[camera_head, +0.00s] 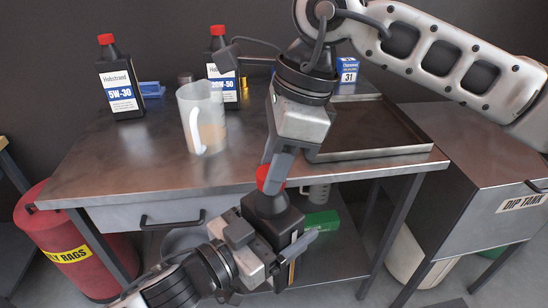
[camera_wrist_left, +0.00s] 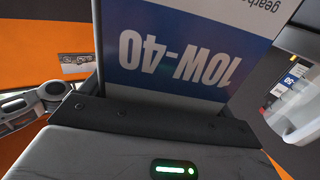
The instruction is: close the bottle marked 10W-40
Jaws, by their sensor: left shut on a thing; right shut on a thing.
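The bottle marked 10W-40 is black with a red cap (camera_head: 270,179) at its top. My left gripper (camera_head: 268,243) is shut on the bottle's body (camera_head: 272,216) and holds it in front of the table's front edge, slightly tilted. In the left wrist view the blue and white label (camera_wrist_left: 190,62) reads 10W-40 upside down. My right gripper (camera_head: 272,172) comes down from above and is shut on the red cap, over the bottle's neck. The fingers partly hide the cap, and I cannot tell how tightly it sits.
The metal table (camera_head: 110,165) carries a 5W-30 bottle (camera_head: 118,82), a 20W-50 bottle (camera_head: 222,70), a clear jug (camera_head: 203,118) and a shallow tray (camera_head: 375,152). A red rags bin (camera_head: 68,235) stands left, a dip tank (camera_head: 480,180) right. The table's front edge is close behind the held bottle.

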